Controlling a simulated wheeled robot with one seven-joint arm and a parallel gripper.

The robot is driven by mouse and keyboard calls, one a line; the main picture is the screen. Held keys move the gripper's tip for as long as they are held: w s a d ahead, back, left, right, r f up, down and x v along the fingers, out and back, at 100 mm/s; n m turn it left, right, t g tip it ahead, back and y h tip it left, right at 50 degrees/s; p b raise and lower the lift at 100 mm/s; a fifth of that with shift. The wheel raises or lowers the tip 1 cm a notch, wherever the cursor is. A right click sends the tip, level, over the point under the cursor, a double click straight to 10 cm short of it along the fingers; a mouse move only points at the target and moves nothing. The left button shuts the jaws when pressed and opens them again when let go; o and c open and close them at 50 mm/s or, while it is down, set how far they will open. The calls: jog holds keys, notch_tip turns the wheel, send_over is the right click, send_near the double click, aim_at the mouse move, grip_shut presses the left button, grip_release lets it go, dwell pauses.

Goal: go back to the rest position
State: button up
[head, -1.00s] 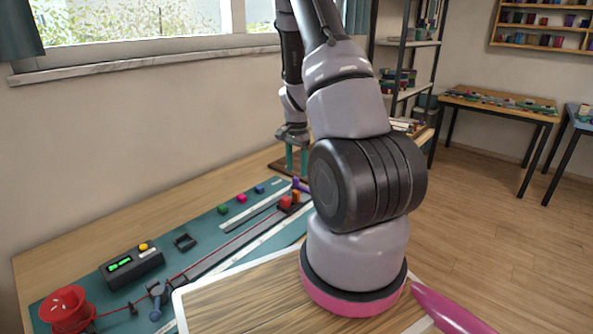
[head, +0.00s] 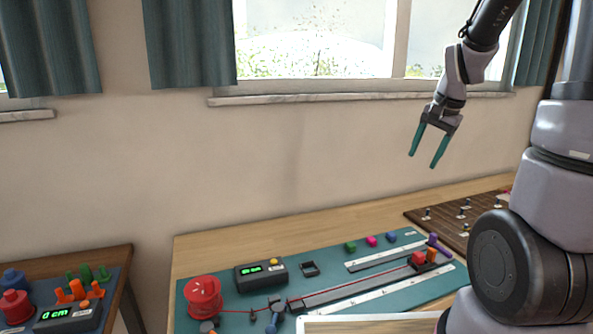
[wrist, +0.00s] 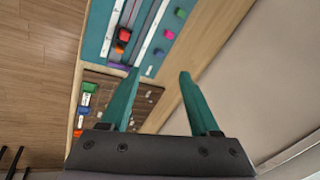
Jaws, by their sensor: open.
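My gripper (head: 425,160) is open and empty. It hangs in the air above the back right of the table, in front of the wall below the window, with its two teal fingers pointing down. In the wrist view my gripper (wrist: 158,75) shows its spread fingers with nothing between them. Below it lie the teal mat (head: 400,294) and, to the right of the mat, a dark brown board with pegs (head: 428,222). My gripper touches nothing.
On the mat are a red spool (head: 203,297) with a red cord, a black box with a green display (head: 261,274), a red block (head: 418,258) and small coloured blocks. A second table (head: 120,262) stands at the left. The air around my gripper is free.

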jog(key=s+a+r+n+t, duration=0.1)
jog(key=s+a+r+n, duration=0.1)
jog(key=s+a+r, duration=0.2)
jog(key=s+a+r+n+t, duration=0.2)
jog(key=s+a+r+n, duration=0.1)
jog(key=s+r, duration=0.6)
jog(key=s+a, duration=0.1)
jog(key=s, duration=0.2)
jog(key=shift+s+t+y, duration=0.3)
jog(key=shift+y, duration=0.1)
